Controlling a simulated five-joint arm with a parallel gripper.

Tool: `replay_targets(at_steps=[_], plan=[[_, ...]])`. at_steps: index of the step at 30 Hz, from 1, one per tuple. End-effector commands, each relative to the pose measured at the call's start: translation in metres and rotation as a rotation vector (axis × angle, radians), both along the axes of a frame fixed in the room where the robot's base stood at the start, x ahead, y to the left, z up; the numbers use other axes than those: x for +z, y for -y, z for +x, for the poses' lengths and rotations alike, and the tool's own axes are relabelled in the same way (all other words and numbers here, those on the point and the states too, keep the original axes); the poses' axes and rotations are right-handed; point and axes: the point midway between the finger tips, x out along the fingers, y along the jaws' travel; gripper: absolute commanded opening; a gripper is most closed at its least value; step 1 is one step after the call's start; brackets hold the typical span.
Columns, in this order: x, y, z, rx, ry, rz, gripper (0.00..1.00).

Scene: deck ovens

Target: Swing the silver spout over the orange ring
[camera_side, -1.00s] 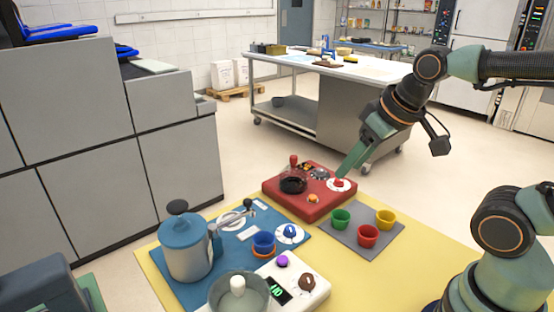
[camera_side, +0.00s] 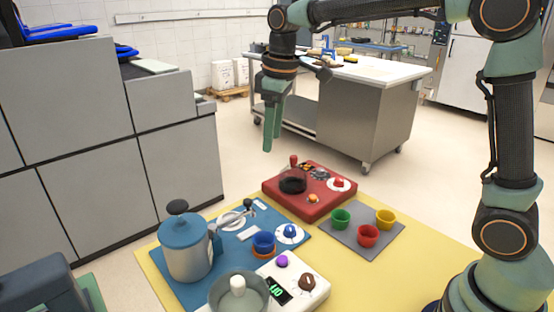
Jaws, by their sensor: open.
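The silver spout (camera_side: 232,218) is a thin metal arm with a dark knob at its end. It reaches from the blue kettle-like dispenser (camera_side: 186,248) toward the upper right over the blue mat (camera_side: 217,271). The orange ring (camera_side: 264,253) shows as a thin edge beneath a blue cup (camera_side: 263,240), below and to the right of the spout. The spout's tip is apart from the ring. My gripper (camera_side: 269,140) hangs in the air, pointing down, above and behind the spout and the red box. It is open and holds nothing.
A red box (camera_side: 285,202) with knobs stands behind the mat. Green (camera_side: 340,218), red (camera_side: 368,235) and yellow (camera_side: 386,218) cups stand on a grey mat to the right. A white scale (camera_side: 311,289) with a bowl (camera_side: 238,294) is in front. The yellow table is clear at right.

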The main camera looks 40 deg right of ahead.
Motion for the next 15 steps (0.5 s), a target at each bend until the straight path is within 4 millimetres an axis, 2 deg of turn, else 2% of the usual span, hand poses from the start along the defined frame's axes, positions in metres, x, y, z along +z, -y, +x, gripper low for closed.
replay_targets(at_steps=[1, 6, 9, 15], plan=[[-0.009, -0.006, 0.012, 0.038, -0.028, -0.007, 0.59], [-0.032, -0.022, 0.039, 0.149, -0.095, -0.024, 0.59], [-0.042, -0.029, 0.049, 0.195, -0.121, -0.03, 0.59], [-0.053, -0.034, 0.055, 0.232, -0.142, -0.035, 0.59]])
